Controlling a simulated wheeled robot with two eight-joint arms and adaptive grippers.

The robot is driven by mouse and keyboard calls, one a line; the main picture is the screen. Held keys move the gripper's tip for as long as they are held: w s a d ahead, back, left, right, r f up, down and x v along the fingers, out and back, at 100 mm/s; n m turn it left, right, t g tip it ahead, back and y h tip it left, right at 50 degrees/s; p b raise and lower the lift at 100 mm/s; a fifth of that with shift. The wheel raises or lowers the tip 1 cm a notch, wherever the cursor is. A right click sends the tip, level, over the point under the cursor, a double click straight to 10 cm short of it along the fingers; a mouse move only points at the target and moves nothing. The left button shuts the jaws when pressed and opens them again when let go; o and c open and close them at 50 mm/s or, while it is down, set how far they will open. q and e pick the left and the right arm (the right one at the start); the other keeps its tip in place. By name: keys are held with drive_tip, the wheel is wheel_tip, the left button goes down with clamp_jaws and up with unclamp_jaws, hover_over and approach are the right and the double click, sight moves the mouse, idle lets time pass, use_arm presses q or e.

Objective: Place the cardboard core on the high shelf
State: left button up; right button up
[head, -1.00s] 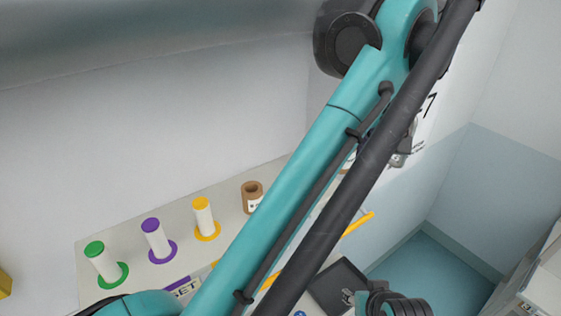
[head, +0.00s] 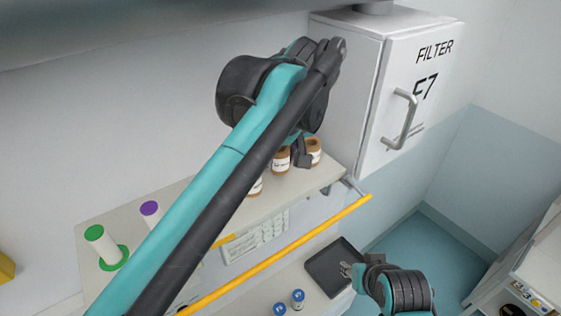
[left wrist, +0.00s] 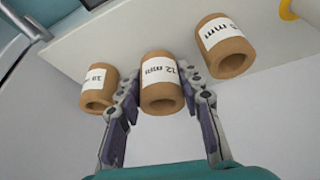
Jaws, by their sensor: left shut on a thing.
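My left gripper (head: 294,156) is over the right end of the upper shelf (head: 325,180), its body covered by my arm in the head view. In the left wrist view its fingers (left wrist: 160,88) are shut on the sides of a brown cardboard core (left wrist: 160,98) with a white "12 mm" label. That core appears upright at the shelf; whether its base touches is unclear. Similar cores stand on either side, one at left (left wrist: 98,92) and one at right (left wrist: 225,48). My right gripper (head: 350,270) is low near a dark tray; its finger opening is unclear.
A white filter cabinet (head: 375,105) with a handle stands just right of the cores. Green (head: 105,248) and purple (head: 150,208) spools stand at left. Below are a dark tray (head: 322,275) and small blue-topped items (head: 298,298).

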use_arm(q)
drive_tip(key=shift+f, duration=0.65)
drive_tip(key=shift+w+f, duration=0.35)
drive_tip(key=shift+f, duration=0.05)
drive_tip(key=shift+s+f, duration=0.1)
drive_tip(key=shift+s, duration=0.1)
drive_tip(key=o, duration=0.7)
drive_tip(key=shift+w, duration=0.1)
drive_tip(key=v, duration=1.2)
drive_tip(key=shift+b, duration=0.4)
